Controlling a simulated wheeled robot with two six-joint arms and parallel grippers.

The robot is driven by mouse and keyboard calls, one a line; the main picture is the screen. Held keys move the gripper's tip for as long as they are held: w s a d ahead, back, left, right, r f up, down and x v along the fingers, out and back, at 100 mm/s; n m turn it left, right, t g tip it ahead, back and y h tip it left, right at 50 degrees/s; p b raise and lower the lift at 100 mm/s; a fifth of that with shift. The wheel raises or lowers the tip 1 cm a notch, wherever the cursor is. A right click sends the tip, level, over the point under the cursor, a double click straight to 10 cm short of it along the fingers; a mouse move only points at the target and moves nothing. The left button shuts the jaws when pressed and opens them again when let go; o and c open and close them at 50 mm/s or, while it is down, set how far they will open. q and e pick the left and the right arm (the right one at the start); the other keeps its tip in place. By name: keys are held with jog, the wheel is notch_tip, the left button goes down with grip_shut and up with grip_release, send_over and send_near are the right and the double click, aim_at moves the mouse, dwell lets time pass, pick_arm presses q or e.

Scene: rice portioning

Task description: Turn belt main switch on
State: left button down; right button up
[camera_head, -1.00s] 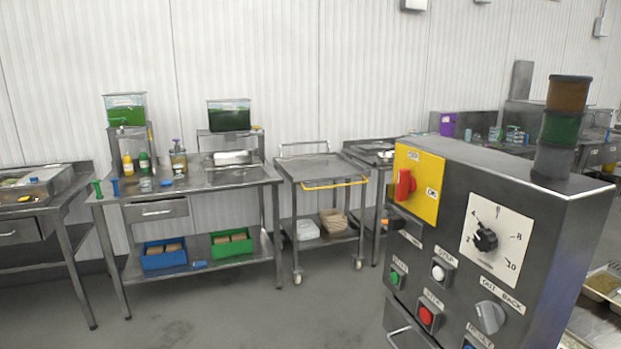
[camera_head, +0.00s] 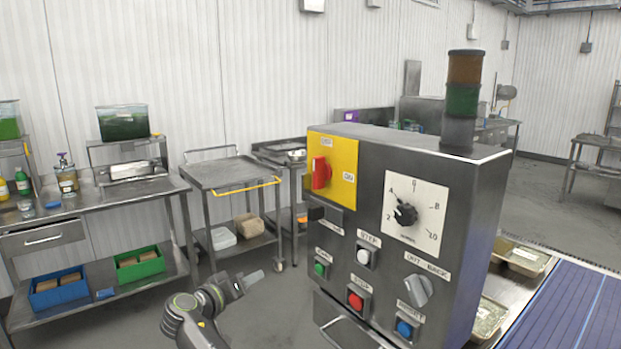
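The main switch is a red rotary handle (camera_head: 321,173) on a yellow plate (camera_head: 347,180) at the upper left of the grey control box (camera_head: 440,225). The handle stands upright, in line with the label at the plate's top, which seems to read OFF. Another label, seemingly ON, is to its right.
The box also carries a dial (camera_head: 405,213), several push buttons and a grey knob (camera_head: 418,290). A signal tower (camera_head: 462,100) stands on top. A blue belt (camera_head: 585,310) and filled trays are at right. Carts and a table (camera_head: 110,195) stand behind; open floor lies between.

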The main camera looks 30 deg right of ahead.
jog(key=s+a+r+m+g+h, duration=0.25)
jog(key=r+m, duration=0.35)
jog(key=r, duration=1.1)
jog(key=m+g+h, duration=0.2)
jog(key=m+g, duration=0.2)
jog(key=m, duration=0.3)
send_near(314, 171)
jog(key=d+p, duration=0.4)
jog(key=d, duration=0.1)
jog(key=d+p, duration=0.1)
jog(key=d, duration=0.2)
jog(key=shift+w+d+r+p, duration=0.2)
jog(key=shift+r+p, duration=0.1)
jog(key=shift+p, duration=0.1)
jog(key=shift+d+f, duration=0.1)
jog(key=shift+d, duration=0.4)
grip_shut()
